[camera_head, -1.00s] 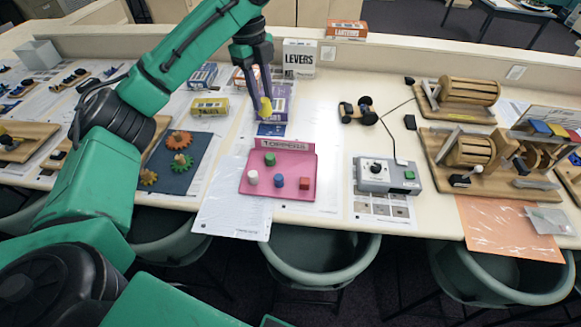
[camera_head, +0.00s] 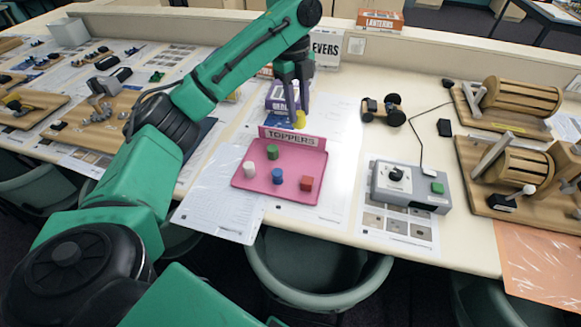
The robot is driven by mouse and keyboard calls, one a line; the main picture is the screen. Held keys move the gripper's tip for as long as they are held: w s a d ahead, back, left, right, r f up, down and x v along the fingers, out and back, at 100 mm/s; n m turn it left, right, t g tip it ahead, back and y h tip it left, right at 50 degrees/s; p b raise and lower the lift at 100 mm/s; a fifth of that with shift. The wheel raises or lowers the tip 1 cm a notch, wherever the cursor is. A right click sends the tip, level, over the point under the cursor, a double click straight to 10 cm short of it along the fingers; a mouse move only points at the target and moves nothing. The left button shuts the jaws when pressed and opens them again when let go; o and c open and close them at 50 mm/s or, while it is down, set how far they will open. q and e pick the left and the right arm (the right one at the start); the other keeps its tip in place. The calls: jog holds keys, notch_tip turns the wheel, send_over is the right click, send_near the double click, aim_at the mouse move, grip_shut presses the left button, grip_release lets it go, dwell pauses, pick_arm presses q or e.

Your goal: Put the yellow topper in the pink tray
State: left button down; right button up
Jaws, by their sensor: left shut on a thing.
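The pink tray (camera_head: 250,184) lies on the table with a "TOPPERS" sign (camera_head: 292,138) along its back edge. On it stand a green topper (camera_head: 272,152), a white topper (camera_head: 249,169), a blue topper (camera_head: 277,176) and a red topper (camera_head: 306,183). My left gripper (camera_head: 298,116) is shut on the yellow topper (camera_head: 299,120), which shows between its fingertips just behind the sign in the picture. Its exact height over the table is hard to tell. My right gripper is not in view.
A purple box (camera_head: 276,97) stands close behind the gripper. A small wheeled cart (camera_head: 384,109) and a grey control box (camera_head: 411,186) are to the right. White paper sheets lie beside the tray. The tray has bare room around its toppers.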

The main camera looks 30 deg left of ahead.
pick_arm(q)
notch_tip(320, 180, down, 17)
jog(key=p, duration=0.2)
jog(key=shift+r+p, duration=0.1)
jog(key=shift+p, duration=0.3)
jog(key=c, duration=0.6)
grip_release()
jog(key=shift+s, duration=0.1)
jog(key=shift+r, duration=0.15)
jog(key=shift+a+r, duration=0.15)
jog(key=shift+r, duration=0.2)
jog(key=r+b, duration=0.1)
jog(key=r, duration=0.2)
jog(key=a+r+b, duration=0.1)
jog(key=r, duration=0.3)
jog(key=r+b, duration=0.1)
jog(key=r, duration=0.3)
jog(key=shift+a, duration=0.15)
